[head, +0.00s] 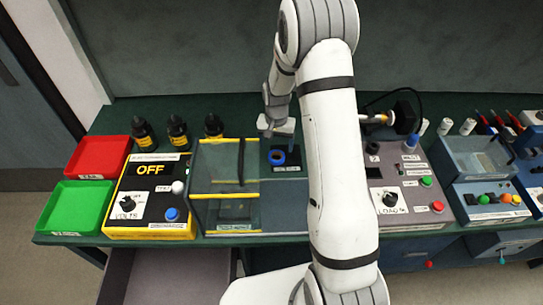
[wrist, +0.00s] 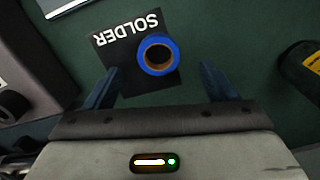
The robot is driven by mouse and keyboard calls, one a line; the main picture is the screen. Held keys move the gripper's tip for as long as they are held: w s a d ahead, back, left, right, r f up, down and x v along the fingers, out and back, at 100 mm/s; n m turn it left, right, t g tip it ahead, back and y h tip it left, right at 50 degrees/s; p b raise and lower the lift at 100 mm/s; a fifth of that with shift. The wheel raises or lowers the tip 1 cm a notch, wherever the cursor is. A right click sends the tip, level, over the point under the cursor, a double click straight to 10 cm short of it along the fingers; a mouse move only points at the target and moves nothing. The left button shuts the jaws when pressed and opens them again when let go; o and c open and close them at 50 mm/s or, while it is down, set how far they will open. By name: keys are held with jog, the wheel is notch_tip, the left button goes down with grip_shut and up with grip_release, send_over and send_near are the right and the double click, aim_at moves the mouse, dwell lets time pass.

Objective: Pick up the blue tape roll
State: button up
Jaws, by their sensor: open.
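The blue tape roll (head: 277,157) lies on a black mat on the green bench, just right of a clear box in the head view. In the wrist view the blue tape roll (wrist: 158,54) rests on the black card marked SOLDER (wrist: 112,46), its hole facing the camera. My gripper (wrist: 160,80) is open, with one dark blue finger on each side below the roll in the picture. The fingertips do not touch the roll. In the head view my gripper (head: 277,130) hangs over the bench just behind the roll, partly hidden by its own body.
The clear box with yellow edges (head: 226,185) stands close left of the roll. A grey load unit (head: 405,185) stands to the right, beyond my arm. Several black bottles (head: 178,132) stand at the back left. Red (head: 100,157) and green (head: 75,207) trays lie far left.

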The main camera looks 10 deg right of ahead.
aim_at(276, 156)
notch_tip(276, 156, down, 6)
jog(key=shift+w+d+r+p, duration=0.1)
jog(key=shift+w+r+p, duration=0.1)
jog(key=shift+p, duration=0.7)
jog(key=c, duration=1.1)
